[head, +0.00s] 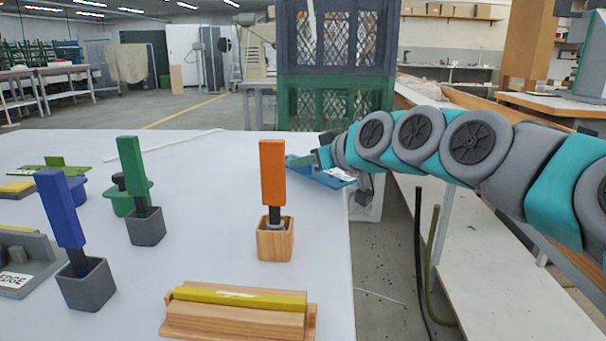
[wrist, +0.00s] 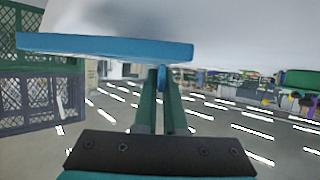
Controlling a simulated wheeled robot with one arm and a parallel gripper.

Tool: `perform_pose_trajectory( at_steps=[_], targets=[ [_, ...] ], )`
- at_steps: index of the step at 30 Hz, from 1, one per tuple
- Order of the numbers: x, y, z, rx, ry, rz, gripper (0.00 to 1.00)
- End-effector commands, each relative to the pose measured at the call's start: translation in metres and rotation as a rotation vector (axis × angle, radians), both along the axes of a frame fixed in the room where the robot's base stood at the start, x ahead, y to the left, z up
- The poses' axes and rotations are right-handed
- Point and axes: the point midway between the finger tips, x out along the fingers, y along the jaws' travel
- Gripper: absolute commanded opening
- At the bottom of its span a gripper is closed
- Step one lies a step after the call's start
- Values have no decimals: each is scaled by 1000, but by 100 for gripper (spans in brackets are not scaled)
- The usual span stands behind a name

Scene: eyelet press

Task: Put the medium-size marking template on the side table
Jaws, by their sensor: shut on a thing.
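A flat blue plate with a white label (head: 335,178), which looks like a marking template, is at my gripper by the far right corner of the white table. It also shows in the wrist view (wrist: 105,46), spanning across above the fingers. My gripper (head: 318,160) is shut on the blue template by a small part under it; its green fingers (wrist: 161,80) show close together. A flat green template with an upright grip (head: 52,169) lies at the table's far left. I cannot tell which surface is the side table.
The white table (head: 235,170) holds an orange-handled tool in a wooden cup (head: 275,240), blue and green-handled tools in grey cups (head: 86,287) (head: 147,228), and a wooden block with a yellow bar (head: 240,312). Stacked crates (head: 335,105) stand behind. A pale bench (head: 470,250) runs along the right.

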Motion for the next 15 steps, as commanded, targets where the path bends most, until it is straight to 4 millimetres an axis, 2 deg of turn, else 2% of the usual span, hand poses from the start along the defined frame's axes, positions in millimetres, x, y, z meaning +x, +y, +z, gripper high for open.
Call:
perform_pose_trajectory(
  at_steps=[1, 3, 13, 14, 15],
  targets=[
    [0, 0, -12, 0, 2, 1, 0],
    [0, 0, -16, 0, 2, 1, 0],
    [0, 0, -17, 1, 0, -1, 0],
    [0, 0, -16, 1, 0, -1, 10],
    [0, 0, -16, 1, 0, -1, 15]
  ],
)
